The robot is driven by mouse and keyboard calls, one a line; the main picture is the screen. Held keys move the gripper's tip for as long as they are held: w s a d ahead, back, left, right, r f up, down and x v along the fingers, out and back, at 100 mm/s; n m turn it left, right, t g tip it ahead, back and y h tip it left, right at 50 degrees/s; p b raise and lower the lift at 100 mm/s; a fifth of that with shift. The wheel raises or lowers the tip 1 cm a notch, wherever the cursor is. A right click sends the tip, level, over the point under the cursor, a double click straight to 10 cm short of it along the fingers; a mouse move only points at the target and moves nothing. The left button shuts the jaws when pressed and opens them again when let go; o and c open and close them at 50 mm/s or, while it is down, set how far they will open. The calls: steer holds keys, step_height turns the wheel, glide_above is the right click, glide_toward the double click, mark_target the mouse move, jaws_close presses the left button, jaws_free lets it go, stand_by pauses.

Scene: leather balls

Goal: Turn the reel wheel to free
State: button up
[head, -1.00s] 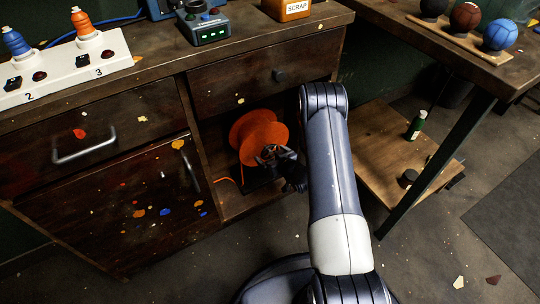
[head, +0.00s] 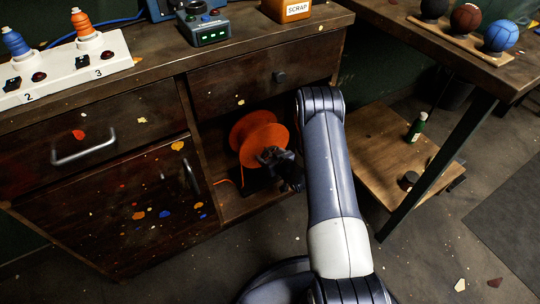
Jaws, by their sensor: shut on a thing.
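The orange reel wheel (head: 259,134) sits in the open compartment of the wooden bench, under a drawer. An orange cord (head: 232,184) hangs from its lower left. My gripper (head: 268,156) is at the lower right of the reel's near face, shut on a part of the reel. The exact grip is small and dark, and my gripper hides that part of the reel.
A closed drawer with a dark knob (head: 279,77) is above the compartment. A cabinet door with a handle (head: 191,177) is to its left. A side table (head: 466,70) with a low shelf (head: 375,150) stands at the right. The floor in front is mostly clear.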

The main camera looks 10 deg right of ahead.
steer(key=shift+f+b, duration=0.1)
steer(key=shift+b, duration=0.3)
steer(key=shift+f+n+h+b, duration=0.1)
steer(key=shift+n+h+b, duration=0.2)
steer(key=shift+n+b, duration=0.3)
steer(key=n+h+b, duration=0.1)
steer(key=b, duration=0.2)
steer(key=shift+d+t, duration=0.1)
steer(key=shift+t, duration=0.2)
steer(key=n+h+b, duration=0.1)
steer(key=n+b, duration=0.1)
steer(key=b, duration=0.1)
steer(key=shift+t, duration=0.4)
steer(key=shift+d+r+n+h+b, duration=0.1)
steer(key=shift+r+n+h+b, duration=0.1)
steer(key=shift+n+h+b, duration=0.35)
steer(key=shift+r, duration=0.1)
steer(key=o, duration=1)
steer(key=shift+w, duration=0.1)
steer(key=shift+c, duration=0.2)
